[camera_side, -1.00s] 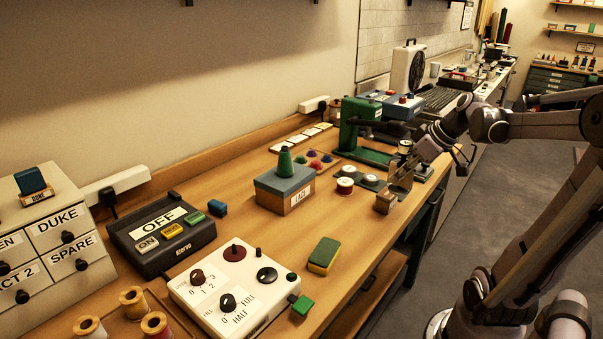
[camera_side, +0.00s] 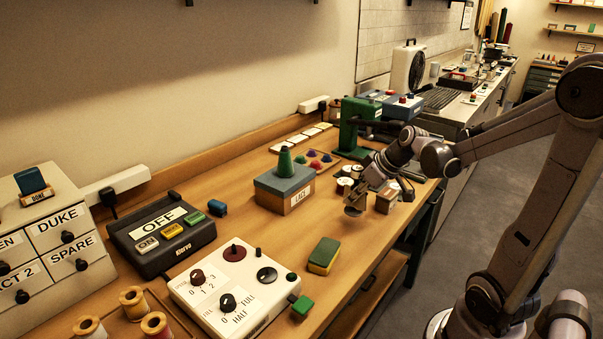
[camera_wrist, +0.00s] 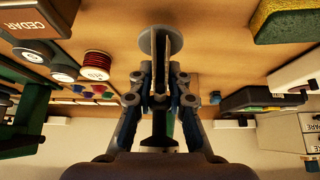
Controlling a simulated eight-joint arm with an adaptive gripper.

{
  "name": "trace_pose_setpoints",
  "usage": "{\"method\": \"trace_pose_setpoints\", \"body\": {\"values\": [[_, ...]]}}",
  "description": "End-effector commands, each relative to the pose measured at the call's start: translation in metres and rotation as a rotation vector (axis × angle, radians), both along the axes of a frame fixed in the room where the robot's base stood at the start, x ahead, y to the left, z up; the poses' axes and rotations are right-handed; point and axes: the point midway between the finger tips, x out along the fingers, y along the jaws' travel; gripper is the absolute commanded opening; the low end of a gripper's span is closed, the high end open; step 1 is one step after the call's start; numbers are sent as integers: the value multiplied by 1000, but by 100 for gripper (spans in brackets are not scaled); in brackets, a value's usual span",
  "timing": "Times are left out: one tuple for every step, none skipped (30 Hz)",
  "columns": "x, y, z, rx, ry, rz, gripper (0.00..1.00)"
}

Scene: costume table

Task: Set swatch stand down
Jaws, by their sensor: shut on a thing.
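The swatch stand is in my gripper (camera_wrist: 160,78). In the wrist view its round grey base (camera_wrist: 153,36) and a narrow upright part show between the fingertips, and the fingers are shut on it. In the side view the grey disc of the stand (camera_side: 355,212) hangs at or just above the wooden bench (camera_side: 335,220), left of the small wooden block. I cannot tell whether it touches the bench. My gripper's fingers are partly hidden by the wrist in the side view.
The wooden block marked CEDAR (camera_wrist: 30,24) is close beside the gripper. Bare bench lies between box and sponge.

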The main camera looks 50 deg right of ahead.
Motion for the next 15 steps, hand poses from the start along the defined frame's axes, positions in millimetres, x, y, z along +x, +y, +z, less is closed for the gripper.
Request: {"method": "trace_pose_setpoints", "body": {"values": [[1,0,-3,0,0,0,0],[1,-1,-6,0,0,0,0],[0,-1,-10,0,0,0,0],[0,-1,-14,0,0,0,0],[1,-1,-17,0,0,0,0],[0,0,-22,0,0,0,0],[1,-1,-25,0,0,0,0],[1,-1,-28,0,-1,0,0],[0,-1,-31,0,-1,0,0],[0,-1,-33,0,-1,0,0],[0,-1,-35,0,-1,0,0],[0,-1,-37,0,-1,0,0],[0,0,-37,0,-1,0,0],[0,0,-38,0,-1,0,0],[0,0,-38,0,-1,0,0]]}}
